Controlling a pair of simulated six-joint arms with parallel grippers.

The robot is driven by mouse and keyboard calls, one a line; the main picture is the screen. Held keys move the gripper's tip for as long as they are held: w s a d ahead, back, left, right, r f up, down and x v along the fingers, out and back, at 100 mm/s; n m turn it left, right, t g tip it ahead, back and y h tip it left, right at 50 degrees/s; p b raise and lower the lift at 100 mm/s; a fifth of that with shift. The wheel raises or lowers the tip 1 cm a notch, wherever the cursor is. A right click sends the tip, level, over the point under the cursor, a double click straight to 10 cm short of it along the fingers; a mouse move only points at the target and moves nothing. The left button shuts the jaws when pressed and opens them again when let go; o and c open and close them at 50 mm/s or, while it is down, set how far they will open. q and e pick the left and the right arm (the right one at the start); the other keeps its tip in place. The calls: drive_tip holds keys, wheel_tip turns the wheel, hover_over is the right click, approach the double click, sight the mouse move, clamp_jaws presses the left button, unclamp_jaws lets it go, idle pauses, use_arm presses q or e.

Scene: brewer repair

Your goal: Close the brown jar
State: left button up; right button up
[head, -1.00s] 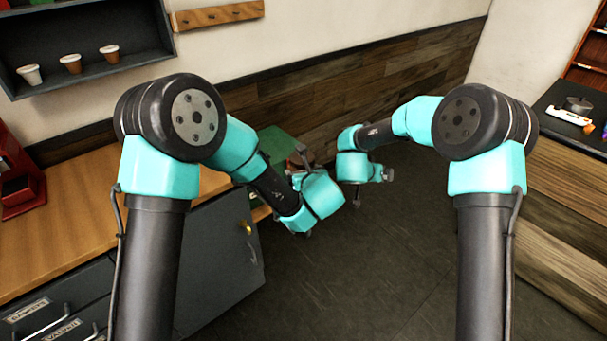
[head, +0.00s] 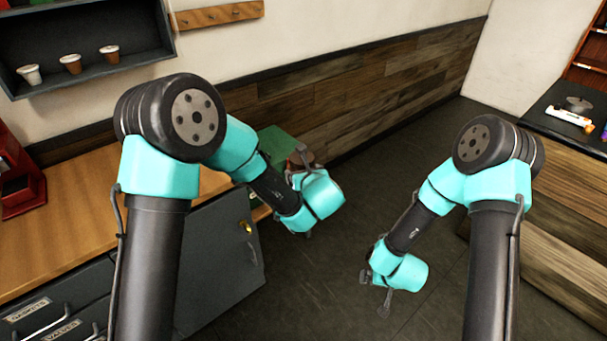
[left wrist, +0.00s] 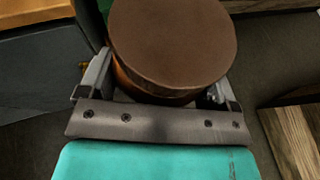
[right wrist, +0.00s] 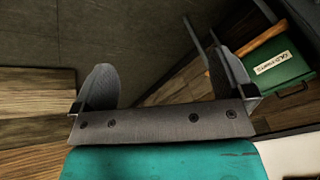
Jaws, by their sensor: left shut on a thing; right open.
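The brown jar (left wrist: 160,92) is between the fingers of my left gripper (left wrist: 157,84) in the left wrist view, and the gripper is shut on it. A round, flat brown lid (left wrist: 175,38) covers its top; I cannot tell whether it is fully seated. In the head view only a small part of the jar (head: 306,157) shows behind my left wrist. My right gripper (head: 375,290) is open and empty, low over the dark floor, well apart from the jar. Its spread fingers show in the right wrist view (right wrist: 168,85).
A wooden counter (head: 95,225) with grey drawers and a grey door (head: 215,265) stands at the left. A green box (right wrist: 288,72) with a label is in the right wrist view. Small cups stand on a wall shelf (head: 110,65). The floor between my arms is clear.

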drive_tip(key=s+a+f+g+y, duration=0.1)
drive_tip(key=s+g, duration=0.2)
drive_tip(key=s, duration=0.6)
drive_tip(key=shift+s+a+f+y, duration=0.2)
drive_tip(key=shift+s+f+y, duration=0.05)
drive_tip(key=shift+s+y, duration=0.15)
use_arm(q)
drive_tip(key=shift+a+r, duration=0.1)
drive_tip(key=s+a+n+g+y, duration=0.2)
drive_tip(key=a+n+g+y, duration=0.1)
drive_tip(key=a, duration=1)
drive_tip(key=s+a+r+n+g+y, duration=0.1)
drive_tip(key=s+a+n+g+y, duration=0.2)
drive_tip(key=a, duration=1.1)
drive_tip(key=s+a+n+g+y, duration=0.2)
drive_tip(key=a+n+g, duration=0.3)
drive_tip(key=a, duration=0.9)
drive_tip(key=shift+s+a+r+n+y, duration=0.1)
drive_tip(key=shift+r+n+y, duration=0.05)
drive_tip(key=shift+n+y, duration=0.3)
drive_tip(key=shift+s+r+n+y, duration=0.1)
drive_tip(key=shift+n+y, duration=0.15)
drive_tip(key=shift+n, duration=0.3)
drive_tip(key=s+a+n+g, duration=0.5)
drive_tip(key=s+a, duration=0.5)
drive_tip(key=a, duration=0.1)
drive_tip(key=shift+r+g, duration=0.4)
